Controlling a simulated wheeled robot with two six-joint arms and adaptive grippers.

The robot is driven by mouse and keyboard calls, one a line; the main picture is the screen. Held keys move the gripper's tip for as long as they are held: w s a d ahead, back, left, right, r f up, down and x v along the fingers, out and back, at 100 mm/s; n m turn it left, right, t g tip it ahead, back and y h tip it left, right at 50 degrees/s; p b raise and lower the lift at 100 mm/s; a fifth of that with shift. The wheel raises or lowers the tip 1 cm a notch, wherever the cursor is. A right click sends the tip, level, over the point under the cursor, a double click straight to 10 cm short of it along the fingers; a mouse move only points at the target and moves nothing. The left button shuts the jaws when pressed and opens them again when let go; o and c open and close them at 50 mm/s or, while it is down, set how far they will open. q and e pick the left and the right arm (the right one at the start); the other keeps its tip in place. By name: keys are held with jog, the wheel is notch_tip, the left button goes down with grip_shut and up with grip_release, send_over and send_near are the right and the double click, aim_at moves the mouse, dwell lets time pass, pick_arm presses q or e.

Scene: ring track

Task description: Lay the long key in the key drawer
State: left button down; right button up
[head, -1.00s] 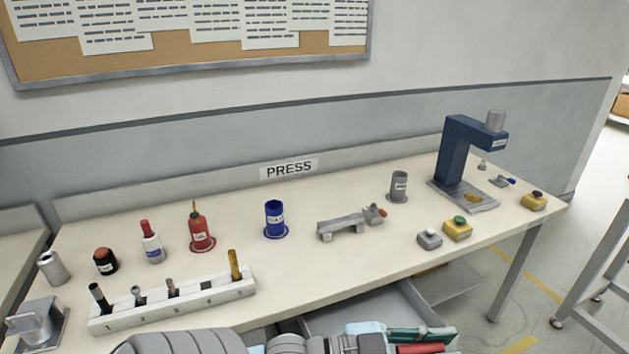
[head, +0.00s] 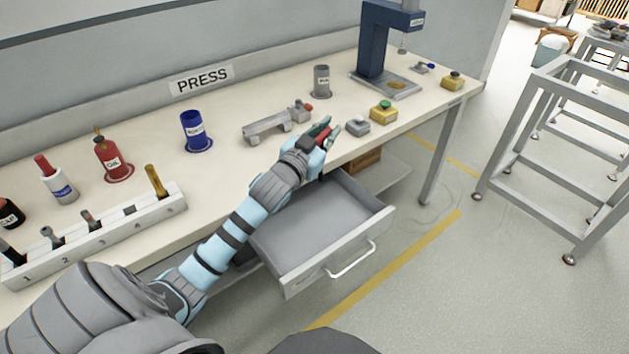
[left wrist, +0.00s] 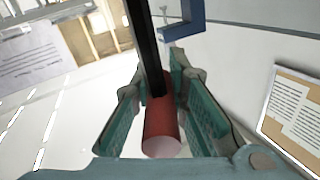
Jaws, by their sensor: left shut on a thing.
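My left gripper (head: 327,132) is shut on the long key, which has a red round grip (left wrist: 162,125) and a dark straight shaft (left wrist: 143,45) in the left wrist view. In the head view only a little of the red grip shows between the fingers. The gripper is over the bench's front edge, above and beyond the back of the drawer. The key drawer (head: 315,235) is pulled open below the bench, and its visible grey floor is bare. My forearm hides its left back part. My right gripper is out of view.
A grey button box (head: 357,126) and a yellow one with a green button (head: 383,111) stand just right of the gripper. A grey clamp-like fixture (head: 268,127) lies to its left. A numbered tool rack (head: 110,238) is at the left. The floor right of the drawer is clear.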

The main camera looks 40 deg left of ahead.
pick_arm(q)
notch_tip(320, 180, down, 15)
jog(key=b, duration=0.6)
jog(key=c, duration=2)
grip_release()
jog(key=shift+f, duration=0.15)
jog(key=o, duration=0.4)
jog(key=s, duration=0.2)
jog(key=s+b, duration=0.1)
jog(key=s, duration=0.4)
jog(key=shift+s+d+b, duration=0.25)
jog(key=shift+d+b, duration=0.1)
